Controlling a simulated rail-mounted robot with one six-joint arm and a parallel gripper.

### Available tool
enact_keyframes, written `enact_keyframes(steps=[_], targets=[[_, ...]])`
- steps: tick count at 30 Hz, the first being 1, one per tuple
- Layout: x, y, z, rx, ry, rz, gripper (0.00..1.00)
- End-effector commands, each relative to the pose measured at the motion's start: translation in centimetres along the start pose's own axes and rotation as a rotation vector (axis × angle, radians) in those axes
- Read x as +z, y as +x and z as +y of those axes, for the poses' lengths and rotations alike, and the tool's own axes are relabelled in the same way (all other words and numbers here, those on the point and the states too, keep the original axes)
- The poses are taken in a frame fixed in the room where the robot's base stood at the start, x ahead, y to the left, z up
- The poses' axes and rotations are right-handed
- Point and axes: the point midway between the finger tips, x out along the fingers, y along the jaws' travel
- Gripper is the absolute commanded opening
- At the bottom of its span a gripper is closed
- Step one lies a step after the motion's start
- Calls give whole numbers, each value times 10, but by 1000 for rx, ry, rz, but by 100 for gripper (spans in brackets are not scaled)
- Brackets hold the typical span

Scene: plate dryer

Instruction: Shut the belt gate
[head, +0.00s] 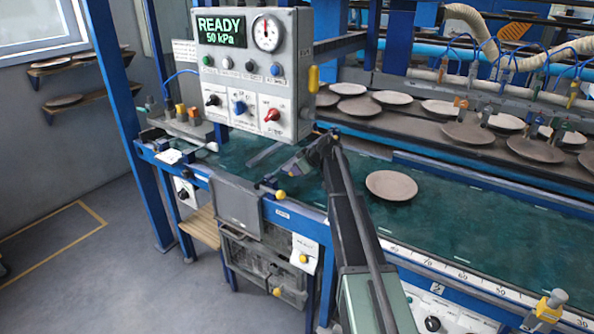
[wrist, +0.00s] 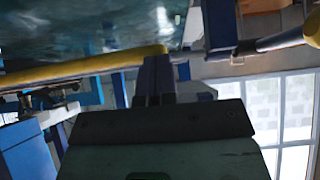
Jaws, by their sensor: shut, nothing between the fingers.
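My gripper (head: 272,181) is low over the near edge of the green conveyor belt (head: 455,222), at the end of my dark arm. It is shut and holds nothing. A flat grey bar (head: 264,153) lies slantwise over the belt just behind my gripper; it may be the belt gate, but I cannot tell for sure. A yellow knob (head: 280,195) is just below my gripper at the belt's front rail. In the wrist view a yellow bar (wrist: 80,68) crosses close to my gripper; whether they touch is unclear.
A control box (head: 252,75) reading READY, 50 kPa stands above the belt. One plate (head: 391,185) lies on the belt right of my arm. Several plates rest on the rack behind. A grey panel (head: 237,205) and crates (head: 262,262) are below the front rail. The floor at left is clear.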

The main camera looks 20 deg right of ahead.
Motion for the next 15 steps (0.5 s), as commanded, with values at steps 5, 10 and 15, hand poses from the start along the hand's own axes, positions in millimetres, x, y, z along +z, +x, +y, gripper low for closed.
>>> enact_keyframes(steps=[5,10,15], targets=[[2,1,0,0,0,0,0],[4,2,0,0,0,0,0],[6,4,0,0,0,0,0]])
